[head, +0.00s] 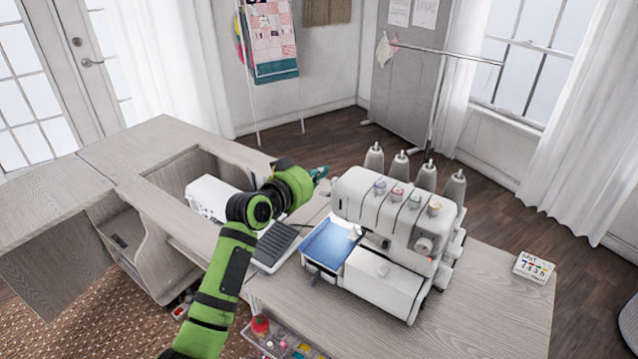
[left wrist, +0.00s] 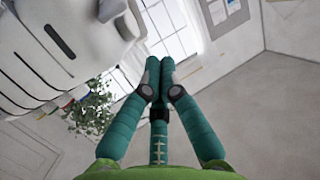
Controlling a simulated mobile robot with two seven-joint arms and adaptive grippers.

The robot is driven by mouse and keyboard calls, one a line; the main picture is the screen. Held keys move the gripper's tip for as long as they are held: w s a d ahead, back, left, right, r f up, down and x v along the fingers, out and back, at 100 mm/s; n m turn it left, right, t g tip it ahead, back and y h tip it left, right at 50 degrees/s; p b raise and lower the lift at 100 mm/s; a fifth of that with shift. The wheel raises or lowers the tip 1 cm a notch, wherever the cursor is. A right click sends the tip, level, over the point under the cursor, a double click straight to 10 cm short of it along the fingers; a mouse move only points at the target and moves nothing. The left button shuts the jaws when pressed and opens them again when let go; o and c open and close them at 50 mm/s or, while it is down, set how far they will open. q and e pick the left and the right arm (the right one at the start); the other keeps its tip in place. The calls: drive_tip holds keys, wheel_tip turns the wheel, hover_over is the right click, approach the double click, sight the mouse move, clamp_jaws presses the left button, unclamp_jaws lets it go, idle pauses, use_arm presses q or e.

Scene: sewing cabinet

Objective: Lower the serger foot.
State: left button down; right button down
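The white serger (head: 395,225) stands on the wooden table, with a blue cloth plate (head: 328,243) at its left end. The presser foot and its lever are too small or hidden to make out. My left gripper (head: 320,173) is behind and left of the serger, apart from it in the head view, with its teal fingers partly hidden by my green wrist. In the left wrist view, the fingertips (left wrist: 159,72) meet with nothing between them. Part of the serger's white body (left wrist: 55,50) fills the upper left there. My right gripper is not in view.
A small calendar card (head: 534,267) sits at the right. The table's front right is clear.

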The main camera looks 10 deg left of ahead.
sight(321, 192)
use_arm(q)
drive_tip(key=shift+x, duration=1.05)
drive_tip(key=f, duration=0.1)
drive_tip(key=s+f+p, duration=0.1)
drive_tip(key=shift+s+a+f, duration=0.15)
drive_tip(key=shift+a+f, duration=0.1)
drive_tip(key=shift+f, duration=0.05)
drive_tip(key=shift+s+a+f, duration=0.15)
drive_tip(key=shift+s+f, duration=0.15)
drive_tip(key=shift+f, duration=0.15)
